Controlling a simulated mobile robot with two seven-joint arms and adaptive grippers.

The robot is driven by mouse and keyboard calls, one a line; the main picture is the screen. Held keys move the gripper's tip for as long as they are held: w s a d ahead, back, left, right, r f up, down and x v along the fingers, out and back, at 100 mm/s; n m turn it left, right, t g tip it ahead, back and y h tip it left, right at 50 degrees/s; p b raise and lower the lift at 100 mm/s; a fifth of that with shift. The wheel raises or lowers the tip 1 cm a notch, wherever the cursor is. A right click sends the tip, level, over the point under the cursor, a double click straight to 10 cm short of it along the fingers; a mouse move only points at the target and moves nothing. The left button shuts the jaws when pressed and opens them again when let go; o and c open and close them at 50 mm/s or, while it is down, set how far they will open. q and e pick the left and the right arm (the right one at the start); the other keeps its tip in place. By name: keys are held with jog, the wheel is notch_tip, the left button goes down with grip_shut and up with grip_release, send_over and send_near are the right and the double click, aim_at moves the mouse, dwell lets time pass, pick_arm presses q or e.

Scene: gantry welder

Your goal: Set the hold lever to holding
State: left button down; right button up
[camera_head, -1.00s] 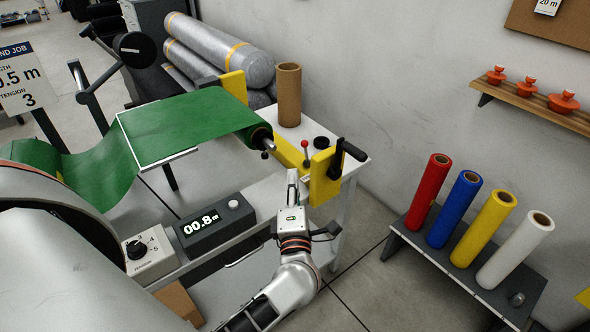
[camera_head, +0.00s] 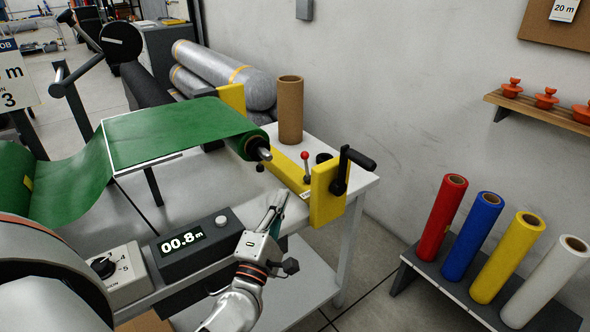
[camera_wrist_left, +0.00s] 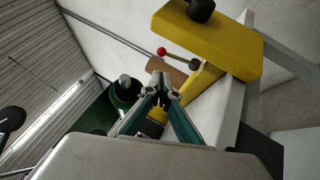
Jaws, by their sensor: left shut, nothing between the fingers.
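The likely hold lever (camera_head: 306,163) is a thin rod with a red ball knob. It stands on the yellow bracket by the end of the green roll (camera_head: 248,144), left of the yellow end plate (camera_head: 327,190). It also shows in the left wrist view (camera_wrist_left: 178,57), with the red knob left of a dark pivot. Its label is too small to read. My left gripper (camera_head: 277,200) is shut and empty, in front of the bracket, apart from the lever. Its closed fingertips show in the left wrist view (camera_wrist_left: 160,84), below the lever in the picture. My right gripper is out of view.
A black crank (camera_head: 357,160) sticks out from the end plate. A cardboard tube (camera_head: 290,110) stands behind the lever. A counter box (camera_head: 190,246) reading 00.8 m and a tension dial (camera_head: 104,266) lie to the left. Coloured rolls (camera_head: 442,217) stand on a low bench at right.

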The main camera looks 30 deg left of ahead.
aim_at(306, 166)
pick_arm(q)
jog(key=shift+w+a+r, duration=0.15)
jog(key=shift+w+r, duration=0.1)
jog(key=shift+w, duration=0.25)
jog(key=p+x, duration=0.1)
jog(key=x, duration=0.8)
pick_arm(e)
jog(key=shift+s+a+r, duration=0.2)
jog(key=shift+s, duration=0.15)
pick_arm(q)
jog(key=shift+f, duration=0.1)
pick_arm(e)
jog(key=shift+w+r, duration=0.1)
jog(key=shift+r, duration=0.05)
